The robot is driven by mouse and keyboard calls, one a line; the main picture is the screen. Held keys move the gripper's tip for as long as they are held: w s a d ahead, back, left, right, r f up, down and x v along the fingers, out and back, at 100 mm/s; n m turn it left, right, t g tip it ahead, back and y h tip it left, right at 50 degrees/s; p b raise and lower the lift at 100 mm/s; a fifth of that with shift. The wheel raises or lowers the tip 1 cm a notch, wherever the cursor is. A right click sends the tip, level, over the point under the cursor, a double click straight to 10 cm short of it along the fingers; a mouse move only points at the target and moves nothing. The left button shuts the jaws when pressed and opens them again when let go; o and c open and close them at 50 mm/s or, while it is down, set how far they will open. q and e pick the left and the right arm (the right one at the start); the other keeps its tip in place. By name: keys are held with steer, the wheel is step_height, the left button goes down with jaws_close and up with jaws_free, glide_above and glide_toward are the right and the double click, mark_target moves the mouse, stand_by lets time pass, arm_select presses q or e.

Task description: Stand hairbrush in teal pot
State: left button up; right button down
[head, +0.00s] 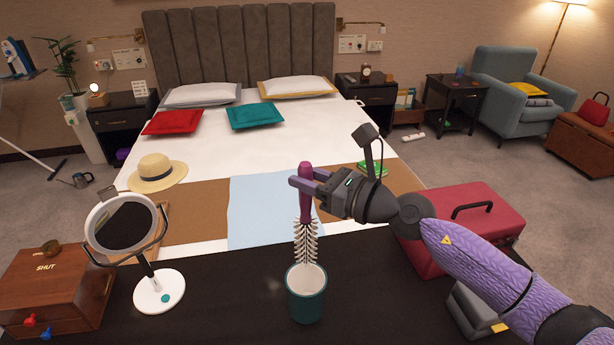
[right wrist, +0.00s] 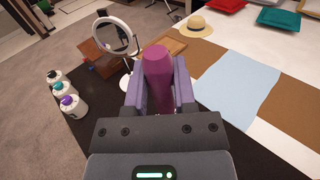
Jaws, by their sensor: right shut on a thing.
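The hairbrush (head: 306,240) has a purple handle and a round bristled head. It hangs upright with its bristles down. My right gripper (head: 303,184) is shut on the purple handle, which also fills the middle of the right wrist view (right wrist: 158,75). The teal pot (head: 306,300) stands on the dark tabletop, with a pale inside. In the head view the bristle tip shows just above or at the far rim of the pot; I cannot tell whether it is over the opening or behind it. My left gripper is not in view.
A round mirror on a white stand (head: 158,290) and a wooden box (head: 55,290) are left of the pot. A red case (head: 465,215) stands to the right. Several bottles (right wrist: 68,92) show in the right wrist view. The tabletop around the pot is clear.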

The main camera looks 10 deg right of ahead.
mark_target(311, 222)
step_height(311, 222, down, 9)
steer(key=b, duration=0.7)
steer(key=shift+f+b, duration=0.1)
steer(key=shift+b, duration=0.2)
step_height(311, 222, down, 4)
steer(key=b, duration=0.3)
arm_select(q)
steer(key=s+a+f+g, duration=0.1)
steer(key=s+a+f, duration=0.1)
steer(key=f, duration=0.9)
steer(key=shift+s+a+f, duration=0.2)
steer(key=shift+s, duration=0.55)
